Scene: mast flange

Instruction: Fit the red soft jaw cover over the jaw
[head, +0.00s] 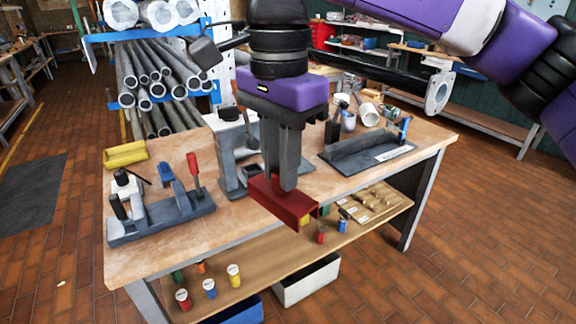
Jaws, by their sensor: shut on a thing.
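My gripper (287,187) is shut on the red soft jaw cover (281,203), a channel-shaped piece. It holds the cover level near the front edge of the workbench, apparently above the top. A grey vise-like block (230,150) with upright plates stands on the bench just behind and left of my gripper. I take it to be the one with the jaw. My gripper partly hides its right side. I see no contact between the cover and the jaw, but cannot judge the gap.
A yellow channel piece (125,154) lies at the bench's left back. A tool rack (165,215) holds a red-handled tool (195,172) and others at the left. A dark tray (366,150) lies at the right. Bare benchtop (180,245) shows at the front left.

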